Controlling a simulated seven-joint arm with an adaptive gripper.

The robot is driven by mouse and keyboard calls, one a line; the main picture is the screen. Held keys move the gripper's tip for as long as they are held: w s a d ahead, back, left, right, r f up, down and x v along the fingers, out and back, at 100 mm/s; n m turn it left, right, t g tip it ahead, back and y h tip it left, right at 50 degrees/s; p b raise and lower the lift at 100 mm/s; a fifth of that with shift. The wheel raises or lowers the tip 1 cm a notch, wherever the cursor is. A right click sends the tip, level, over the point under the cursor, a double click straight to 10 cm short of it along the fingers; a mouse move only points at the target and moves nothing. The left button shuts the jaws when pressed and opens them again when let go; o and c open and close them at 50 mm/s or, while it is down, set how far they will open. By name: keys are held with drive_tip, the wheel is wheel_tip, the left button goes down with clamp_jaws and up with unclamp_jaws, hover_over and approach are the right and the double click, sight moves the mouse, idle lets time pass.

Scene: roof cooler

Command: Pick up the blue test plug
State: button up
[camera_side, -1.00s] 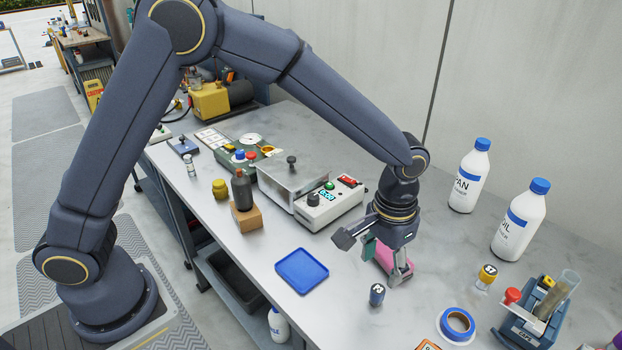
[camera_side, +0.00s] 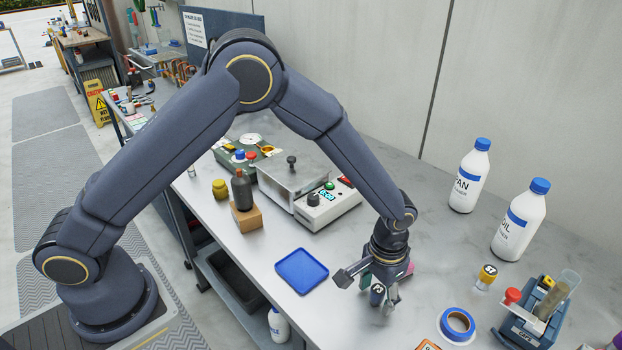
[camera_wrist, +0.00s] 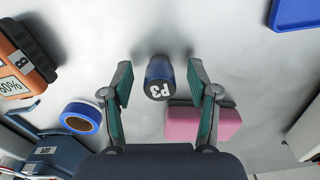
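The blue test plug (camera_side: 377,294) stands on the grey bench, marked "P3" on its dark top in the wrist view (camera_wrist: 159,78). My gripper (camera_side: 368,290) is low over the bench, around the plug. In the wrist view my gripper (camera_wrist: 160,74) is open, with one green-padded finger on each side of the plug. Gaps show between the plug and both fingers. I cannot tell exactly how far down the plug the fingertips reach.
A pink block (camera_wrist: 215,122) lies close by the right finger in the wrist view. A blue tray (camera_side: 301,271), a blue tape roll (camera_side: 457,326), a yellow plug (camera_side: 487,273) and a blue caddy (camera_side: 522,325) stand around. Two white bottles (camera_side: 468,178) (camera_side: 519,222) stand near the wall.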

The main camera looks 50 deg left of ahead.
clamp_jaws()
idle(0.3)
drive_tip(key=shift+r, duration=0.15)
